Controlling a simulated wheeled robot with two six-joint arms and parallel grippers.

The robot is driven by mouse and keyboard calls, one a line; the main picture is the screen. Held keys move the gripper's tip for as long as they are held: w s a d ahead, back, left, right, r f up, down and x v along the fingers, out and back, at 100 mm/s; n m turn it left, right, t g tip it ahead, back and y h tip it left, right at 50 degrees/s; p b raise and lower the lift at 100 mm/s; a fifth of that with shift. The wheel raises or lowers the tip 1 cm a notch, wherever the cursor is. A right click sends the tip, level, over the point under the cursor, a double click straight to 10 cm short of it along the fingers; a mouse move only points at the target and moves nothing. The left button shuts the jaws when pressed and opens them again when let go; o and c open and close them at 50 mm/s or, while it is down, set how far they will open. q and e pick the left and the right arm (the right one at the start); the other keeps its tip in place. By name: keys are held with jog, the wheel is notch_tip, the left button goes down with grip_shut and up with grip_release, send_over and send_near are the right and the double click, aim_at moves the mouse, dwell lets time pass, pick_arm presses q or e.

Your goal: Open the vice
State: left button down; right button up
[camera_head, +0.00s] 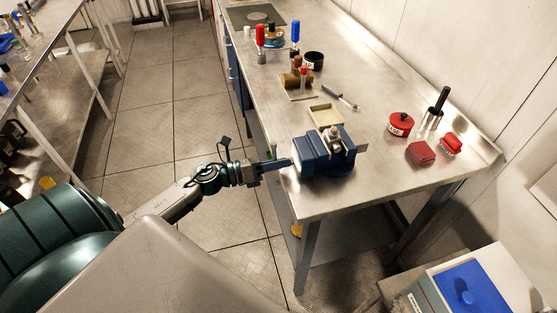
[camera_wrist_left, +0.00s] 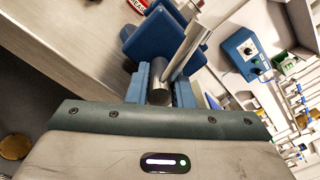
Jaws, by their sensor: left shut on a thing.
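The blue vice (camera_head: 318,158) stands on the near end of the metal workbench (camera_head: 375,178), close to its left edge. Its metal top and jaws face up. My left gripper (camera_head: 287,163) reaches it from the left, at the vice's handle side. In the left wrist view, the blue body of the vice (camera_wrist_left: 157,35) is ahead. The two light blue fingers of my left gripper (camera_wrist_left: 160,88) are shut on the dark round screw end of the vice handle (camera_wrist_left: 159,90). A silver handle bar (camera_wrist_left: 186,45) slants up beside it. My right gripper is out of view.
A yellowish tray (camera_head: 325,115) sits just behind the vice. A red-lidded jar (camera_head: 400,124), red boxes (camera_head: 420,153) and a black-handled tool (camera_head: 441,100) stand to the right. A blue-lidded box (camera_head: 468,288) is low at right. The floor left of the bench is clear.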

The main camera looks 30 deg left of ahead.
pick_arm(q)
jog(key=n+p, duration=0.2)
jog(key=n, duration=0.3)
jog(key=shift+r, duration=0.15)
jog(key=shift+n+p, duration=0.3)
jog(key=shift+w, duration=0.1)
jog(key=c, duration=1.3)
grip_release()
jog(key=shift+f, duration=0.2)
jog(key=shift+s+a, duration=0.2)
jog(key=shift+s, duration=0.1)
jog(key=shift+b+v, duration=0.7)
jog(key=shift+v, duration=4.35)
